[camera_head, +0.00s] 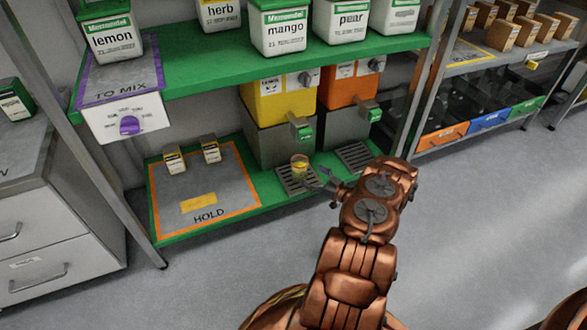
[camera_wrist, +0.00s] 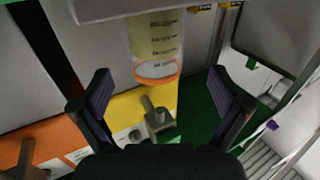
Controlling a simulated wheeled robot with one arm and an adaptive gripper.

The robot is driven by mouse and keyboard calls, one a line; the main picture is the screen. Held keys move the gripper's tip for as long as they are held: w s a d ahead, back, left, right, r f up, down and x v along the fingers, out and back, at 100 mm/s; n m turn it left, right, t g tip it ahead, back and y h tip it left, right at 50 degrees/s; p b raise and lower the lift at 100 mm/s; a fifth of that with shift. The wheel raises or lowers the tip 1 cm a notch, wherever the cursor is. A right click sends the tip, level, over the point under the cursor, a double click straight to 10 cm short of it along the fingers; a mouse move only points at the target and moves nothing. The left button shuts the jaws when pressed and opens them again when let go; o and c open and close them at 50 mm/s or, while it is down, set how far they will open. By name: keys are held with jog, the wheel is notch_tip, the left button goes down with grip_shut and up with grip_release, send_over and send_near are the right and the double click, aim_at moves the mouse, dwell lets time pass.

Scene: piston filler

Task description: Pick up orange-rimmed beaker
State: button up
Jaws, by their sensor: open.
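The orange-rimmed beaker (camera_head: 299,166) is clear, with yellowish contents. It stands on the drip grate below the yellow dispenser (camera_head: 278,100). My gripper (camera_head: 318,182) is open and empty, close to the right front of the beaker. In the wrist view my gripper's fingers (camera_wrist: 159,78) are spread wide, with the beaker ahead in line with the gap. I cannot tell whether the fingertips reach beside it.
An orange dispenser (camera_head: 352,85) stands to the right, above a second grate (camera_head: 353,156). The HOLD mat (camera_head: 222,187) at left bears two small boxes. The green upper shelf (camera_head: 250,58) with several labelled containers overhangs. A metal shelf post (camera_head: 425,85) stands at right.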

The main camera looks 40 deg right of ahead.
aim_at(306, 172)
jog(key=w+b, duration=0.1)
jog(key=w, duration=0.1)
jog(key=w+b, duration=0.1)
jog(key=w, duration=0.2)
jog(key=shift+w+f+b, duration=0.3)
jog(key=shift+b, duration=0.1)
jog(key=shift+w+a+r, duration=0.1)
jog(key=shift+w+a, duration=0.05)
jog(key=shift+w, duration=0.6)
jog(key=c, duration=1.5)
